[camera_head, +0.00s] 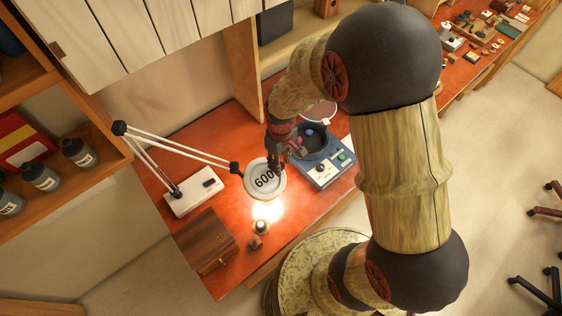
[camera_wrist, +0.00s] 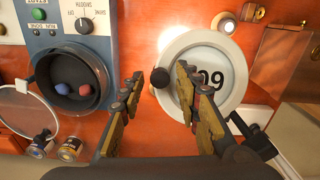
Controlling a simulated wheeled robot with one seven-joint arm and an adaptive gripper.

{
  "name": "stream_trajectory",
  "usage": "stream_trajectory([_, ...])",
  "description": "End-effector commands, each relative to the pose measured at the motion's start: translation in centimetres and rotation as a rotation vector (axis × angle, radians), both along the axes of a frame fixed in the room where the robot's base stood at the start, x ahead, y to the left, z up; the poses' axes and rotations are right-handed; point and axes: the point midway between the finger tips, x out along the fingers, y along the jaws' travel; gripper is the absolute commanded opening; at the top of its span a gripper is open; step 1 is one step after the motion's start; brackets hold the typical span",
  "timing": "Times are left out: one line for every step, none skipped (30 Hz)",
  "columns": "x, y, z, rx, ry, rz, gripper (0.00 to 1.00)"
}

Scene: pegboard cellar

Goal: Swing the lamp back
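The desk lamp's round white head (camera_head: 265,178), marked "600", hangs over the red bench and lights the top below it. Its thin white arm (camera_head: 180,148) runs left to a white base (camera_head: 195,192). In the wrist view the lamp head (camera_wrist: 233,107) fills the middle right, with a dark round knob (camera_wrist: 160,77) at its left rim. My gripper (camera_head: 277,166) is at the lamp head's upper right edge. In the wrist view my gripper (camera_wrist: 157,82) is open, its fingers on either side of the knob, with gaps showing. The right finger hides part of the head.
A blue machine (camera_head: 325,172) with a dark bowl stands close right of the lamp head. A brown wooden box (camera_head: 205,241) is at the bench's front left. A small lit object (camera_head: 261,226) and a small brown block (camera_head: 256,242) sit below the lamp head. Shelves stand left.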

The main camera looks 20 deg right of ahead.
Motion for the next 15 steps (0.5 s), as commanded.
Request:
stream_trajectory([0.0,0.0,0.0,0.0,0.0,0.0,0.28])
stream_trajectory([0.0,0.0,0.01,0.0,0.0,0.0,0.26])
stream_trajectory([0.0,0.0,0.01,0.0,0.0,0.0,0.24])
stream_trajectory([0.0,0.0,0.01,0.0,0.0,0.0,0.23])
stream_trajectory([0.0,0.0,0.01,0.0,0.0,0.0,0.21])
stream_trajectory([0.0,0.0,0.01,0.0,0.0,0.0,0.18])
stream_trajectory([0.0,0.0,0.01,0.0,0.0,0.0,0.17])
stream_trajectory([0.0,0.0,0.01,0.0,0.0,0.0,0.15])
stream_trajectory([0.0,0.0,0.01,0.0,0.0,0.0,0.13])
stream_trajectory([0.01,0.0,0.02,0.0,0.0,0.0,0.11])
stream_trajectory([0.0,0.0,0.01,0.0,0.0,0.0,0.09])
stream_trajectory([0.0,0.0,0.01,0.0,0.0,0.0,0.07])
stream_trajectory([0.0,0.01,0.01,0.0,0.0,0.0,0.05])
stream_trajectory([0.0,0.01,0.01,0.0,0.0,0.0,0.04])
stream_trajectory([0.0,0.01,0.01,0.0,0.0,0.0,0.01])
